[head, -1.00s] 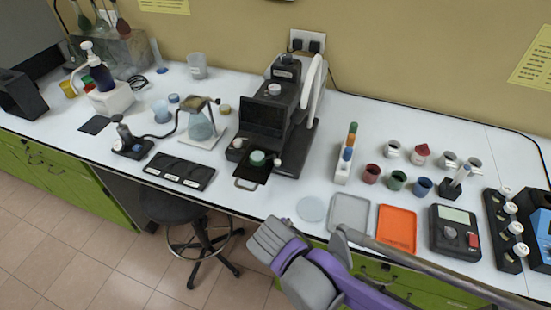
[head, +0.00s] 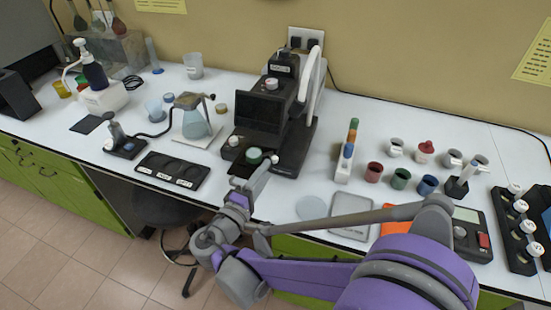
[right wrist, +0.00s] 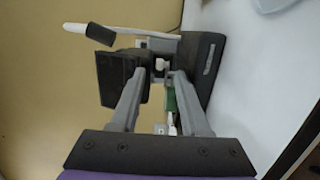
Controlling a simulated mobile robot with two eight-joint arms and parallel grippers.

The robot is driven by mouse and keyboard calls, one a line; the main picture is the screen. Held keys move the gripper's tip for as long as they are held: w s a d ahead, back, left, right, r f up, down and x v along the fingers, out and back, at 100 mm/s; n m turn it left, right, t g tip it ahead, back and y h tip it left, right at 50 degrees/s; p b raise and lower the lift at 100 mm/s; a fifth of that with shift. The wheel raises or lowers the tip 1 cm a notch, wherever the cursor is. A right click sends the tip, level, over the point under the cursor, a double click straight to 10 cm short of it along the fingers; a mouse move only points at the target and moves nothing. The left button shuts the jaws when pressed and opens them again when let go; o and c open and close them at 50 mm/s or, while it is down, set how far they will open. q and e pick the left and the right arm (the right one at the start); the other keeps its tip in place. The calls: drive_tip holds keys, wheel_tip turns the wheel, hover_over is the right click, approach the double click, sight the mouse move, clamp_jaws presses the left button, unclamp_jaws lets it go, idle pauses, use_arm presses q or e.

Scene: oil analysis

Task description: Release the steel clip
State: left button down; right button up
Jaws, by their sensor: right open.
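A black bench device (head: 268,112) stands at the middle of the bench, with a small green-topped cup (head: 254,156) on its low front plate. I cannot make out the steel clip for certain; small pale metal parts (right wrist: 161,65) show between my fingers in the right wrist view. My right gripper (head: 250,180) is at the front edge of this plate and hides part of it. In the right wrist view its two fingers (right wrist: 160,90) are spread, with a green part (right wrist: 171,98) beyond them near the right finger. Nothing is visibly gripped. My left gripper is out of view.
A black three-slot tray (head: 172,172) and a flask on a stand (head: 194,124) are to the left. A stool (head: 165,208) stands below the bench.

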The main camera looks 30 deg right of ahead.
sight(274, 161)
drive_tip(key=x, duration=0.6)
drive_tip(key=shift+d, duration=0.1)
drive_tip(key=shift+c, duration=0.3)
drive_tip(key=shift+w, duration=0.1)
clamp_jaws()
